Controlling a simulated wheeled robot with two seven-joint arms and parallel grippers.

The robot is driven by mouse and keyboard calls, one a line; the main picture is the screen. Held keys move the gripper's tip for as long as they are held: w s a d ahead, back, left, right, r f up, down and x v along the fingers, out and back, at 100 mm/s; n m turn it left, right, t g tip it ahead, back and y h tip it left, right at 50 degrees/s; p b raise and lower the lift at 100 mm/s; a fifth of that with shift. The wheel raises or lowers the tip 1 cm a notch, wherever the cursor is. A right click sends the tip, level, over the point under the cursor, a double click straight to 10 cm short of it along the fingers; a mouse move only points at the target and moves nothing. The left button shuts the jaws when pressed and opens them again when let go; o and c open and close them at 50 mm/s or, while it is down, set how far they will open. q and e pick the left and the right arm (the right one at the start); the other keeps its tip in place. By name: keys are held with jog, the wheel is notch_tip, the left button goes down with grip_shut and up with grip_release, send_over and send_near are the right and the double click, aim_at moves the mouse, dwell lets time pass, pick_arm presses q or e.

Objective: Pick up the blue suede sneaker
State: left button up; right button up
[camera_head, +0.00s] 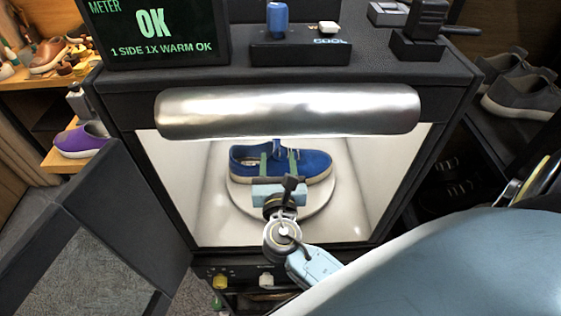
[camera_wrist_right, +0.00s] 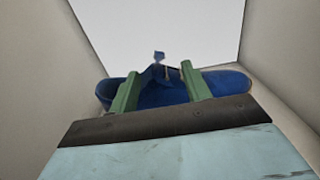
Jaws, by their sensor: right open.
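The blue suede sneaker (camera_head: 317,164) with a pale sole sits on a round white turntable (camera_head: 315,207) inside a lit box, its toe to the right. It also shows in the right wrist view (camera_wrist_right: 230,82). My right gripper (camera_head: 278,160) reaches into the box from the front. Its two green fingers (camera_wrist_right: 161,82) are apart and overlap the middle of the sneaker in both views. I cannot tell whether they touch it. The gripper body hides part of the shoe's near side. My left gripper is not in view.
A silver lamp tube (camera_head: 288,108) spans the top of the box opening. A dark open door (camera_head: 105,215) stands at the left. A meter screen (camera_head: 153,30) and a dark control block (camera_head: 300,52) stand on top. A purple shoe (camera_head: 82,140) sits on a shelf at left.

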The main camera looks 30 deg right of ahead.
aim_at(276, 138)
jog(key=x, duration=0.2)
jog(key=shift+w+d, duration=0.15)
jog(key=shift+w, duration=0.1)
jog(key=x, duration=0.4)
jog(key=shift+w+d, duration=0.15)
jog(key=shift+w, duration=0.15)
jog(key=shift+w+d, duration=0.3)
jog(key=shift+w, duration=0.15)
jog(key=c, duration=0.9)
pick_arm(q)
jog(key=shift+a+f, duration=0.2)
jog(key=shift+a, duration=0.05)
pick_arm(e)
grip_shut()
